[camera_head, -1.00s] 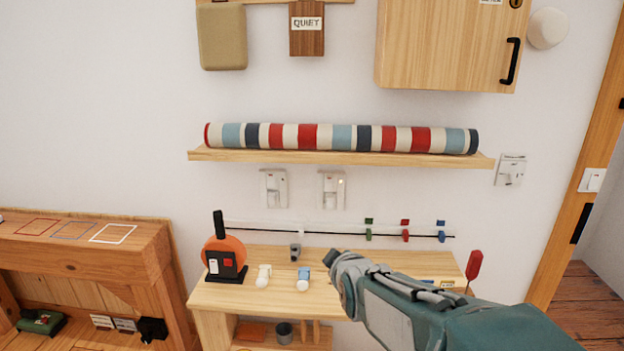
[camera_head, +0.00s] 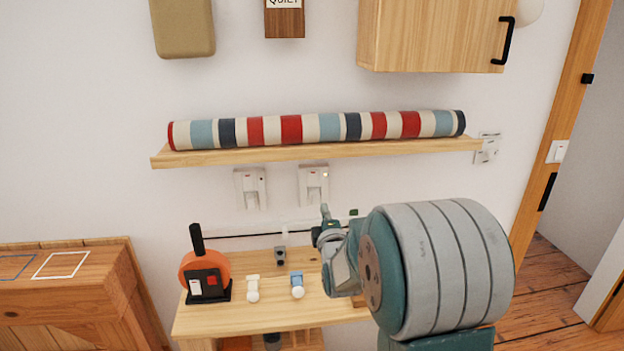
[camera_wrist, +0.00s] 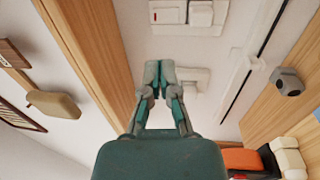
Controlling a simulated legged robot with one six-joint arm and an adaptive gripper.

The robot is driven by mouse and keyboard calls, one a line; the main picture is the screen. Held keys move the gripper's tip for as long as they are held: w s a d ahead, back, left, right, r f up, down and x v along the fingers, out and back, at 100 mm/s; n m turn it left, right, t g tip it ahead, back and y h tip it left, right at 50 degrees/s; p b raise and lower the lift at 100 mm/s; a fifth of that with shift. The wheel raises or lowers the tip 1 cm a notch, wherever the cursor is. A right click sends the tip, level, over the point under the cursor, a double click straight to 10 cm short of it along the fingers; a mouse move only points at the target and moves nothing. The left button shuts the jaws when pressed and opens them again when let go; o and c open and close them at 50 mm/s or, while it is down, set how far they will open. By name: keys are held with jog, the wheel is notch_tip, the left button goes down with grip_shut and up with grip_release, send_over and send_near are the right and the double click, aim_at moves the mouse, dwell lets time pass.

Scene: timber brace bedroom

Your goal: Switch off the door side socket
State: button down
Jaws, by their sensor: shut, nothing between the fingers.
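Two white wall sockets hang under the shelf. The right one (camera_head: 314,186), nearer the door, has a small light spot at its upper right; the left one (camera_head: 250,188) is beside it. My gripper (camera_head: 325,212) is just below the right socket in the head view, its fingers shut and empty. In the wrist view, which is turned sideways, the fingertips (camera_wrist: 158,72) overlap the edge of one socket (camera_wrist: 190,80) and partly hide it. Another socket (camera_wrist: 185,14) with a red mark is at the top edge. Contact with either cannot be told.
A wooden shelf (camera_head: 330,152) with a striped roll (camera_head: 300,129) juts out above the sockets. A rail runs below them, above a small wooden table (camera_head: 215,319) with an orange device (camera_head: 204,272). Another wall plate (camera_head: 487,148) is near the door frame.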

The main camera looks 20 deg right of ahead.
aim_at(312, 174)
jog(key=x, duration=1.3)
jog(key=shift+w+a, duration=0.2)
jog(key=shift+a, duration=0.2)
jog(key=shift+w+a+r, duration=0.1)
jog(key=shift+w, duration=0.2)
jog(key=shift+w+d+r, duration=0.15)
jog(key=shift+d, duration=0.05)
